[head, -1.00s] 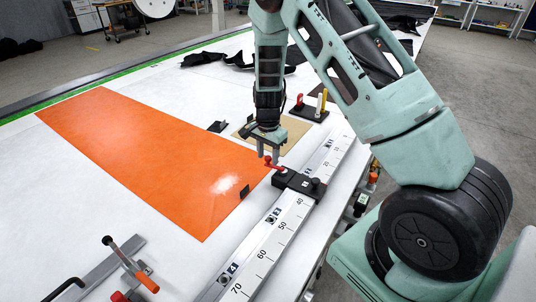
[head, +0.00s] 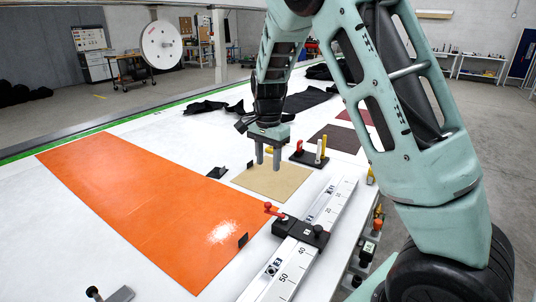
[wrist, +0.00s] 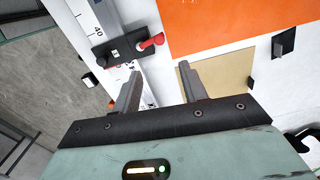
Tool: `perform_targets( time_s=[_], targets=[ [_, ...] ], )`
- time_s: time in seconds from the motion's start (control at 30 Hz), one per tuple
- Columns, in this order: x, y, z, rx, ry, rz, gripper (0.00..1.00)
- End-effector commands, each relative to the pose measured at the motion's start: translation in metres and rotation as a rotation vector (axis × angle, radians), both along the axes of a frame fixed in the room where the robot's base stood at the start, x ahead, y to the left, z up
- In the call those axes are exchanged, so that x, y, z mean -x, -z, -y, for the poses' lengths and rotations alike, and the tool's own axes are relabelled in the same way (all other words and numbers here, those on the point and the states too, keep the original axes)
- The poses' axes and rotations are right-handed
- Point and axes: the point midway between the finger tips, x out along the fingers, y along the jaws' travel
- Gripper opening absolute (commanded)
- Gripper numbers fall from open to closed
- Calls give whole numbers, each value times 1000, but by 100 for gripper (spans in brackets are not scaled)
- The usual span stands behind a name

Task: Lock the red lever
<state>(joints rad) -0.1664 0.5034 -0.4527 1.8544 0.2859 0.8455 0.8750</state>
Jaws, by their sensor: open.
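The red lever (head: 272,209) sticks out to the left from a black block (head: 300,230) mounted on the white measuring rail (head: 272,280). In the wrist view the lever (wrist: 152,41) lies beyond my fingertips, at the right end of the black block (wrist: 125,47). My gripper (head: 268,166) is open and empty, with a gap between its fingers. It hangs above the tan sheet, behind and above the lever, and does not touch it. Both fingers also show in the wrist view (wrist: 159,76).
An orange sheet (head: 150,190) lies left of the rail. Behind the block are a tan sheet (head: 262,183) and a black holder (head: 308,159) with red, white and yellow tools. Small black brackets (head: 216,172) stand near the sheets. Dark cloth (head: 205,107) lies farther back.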

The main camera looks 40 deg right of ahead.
Motion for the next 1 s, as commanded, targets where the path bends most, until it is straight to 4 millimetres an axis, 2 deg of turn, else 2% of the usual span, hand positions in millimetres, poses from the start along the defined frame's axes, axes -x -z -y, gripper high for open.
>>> perform_targets(
  time_s=[0.1,0.27,0.83,0.93,1.0],
  targets=[
    [-1,-15,0,-1,0,2,43],
    [0,-26,0,0,0,0,43],
    [0,-27,0,0,0,-1,43],
    [4,-25,-13,-13,-47,-1,43],
    [12,-23,-37,-34,-138,2,43]
  ],
)
